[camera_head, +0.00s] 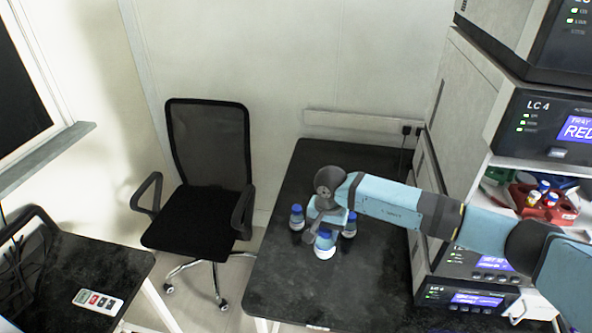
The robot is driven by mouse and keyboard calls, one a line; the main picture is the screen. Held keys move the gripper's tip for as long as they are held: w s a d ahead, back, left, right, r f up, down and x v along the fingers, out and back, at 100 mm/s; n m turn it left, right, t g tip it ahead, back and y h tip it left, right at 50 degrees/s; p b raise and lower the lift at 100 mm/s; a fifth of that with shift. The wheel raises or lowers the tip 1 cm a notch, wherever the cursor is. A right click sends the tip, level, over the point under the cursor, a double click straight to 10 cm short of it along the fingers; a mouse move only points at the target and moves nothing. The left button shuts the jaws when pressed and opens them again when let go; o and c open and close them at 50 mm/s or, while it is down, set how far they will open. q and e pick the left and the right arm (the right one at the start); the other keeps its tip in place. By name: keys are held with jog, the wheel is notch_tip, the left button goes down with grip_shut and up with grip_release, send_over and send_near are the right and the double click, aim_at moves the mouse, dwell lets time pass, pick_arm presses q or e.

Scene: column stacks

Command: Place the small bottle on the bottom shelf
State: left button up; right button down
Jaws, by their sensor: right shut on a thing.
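A blue-capped bottle (325,244) is directly below my right gripper (325,226) over the black table. The gripper points down and is shut on this bottle; its fingertips are hard to make out. Whether the bottle touches the table is unclear. A smaller-looking blue-capped bottle (297,218) stands to the left, and another (349,225) stands to the right, partly behind the gripper. An open white shelf space in the instrument stack at right holds a red tray (522,206) with small vials. No shelf clearly shows as the bottom one. My left gripper is out of view.
The black table (285,285) has free room in front and at the back. The LC 4 instrument stack (475,105) rises along its right side, behind my right arm. An office chair (205,170) and a second dark table (75,270) are at left.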

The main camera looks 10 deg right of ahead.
jog(key=shift+s+d+r, duration=0.15)
jog(key=shift+r, duration=0.15)
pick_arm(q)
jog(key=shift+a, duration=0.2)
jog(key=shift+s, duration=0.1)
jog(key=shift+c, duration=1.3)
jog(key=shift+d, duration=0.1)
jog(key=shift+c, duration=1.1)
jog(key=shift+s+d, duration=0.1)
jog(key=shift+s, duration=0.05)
pick_arm(e)
jog(key=s+d+r+n, duration=0.2)
jog(key=s+d+r, duration=0.1)
jog(key=s+r, duration=0.2)
jog(key=s+d+r+n, duration=0.3)
jog(key=s+d+r, duration=0.1)
jog(key=s, duration=0.5)
jog(key=shift+d+r+n, duration=0.25)
jog(key=shift+r+n, duration=0.05)
jog(key=shift+r, duration=0.05)
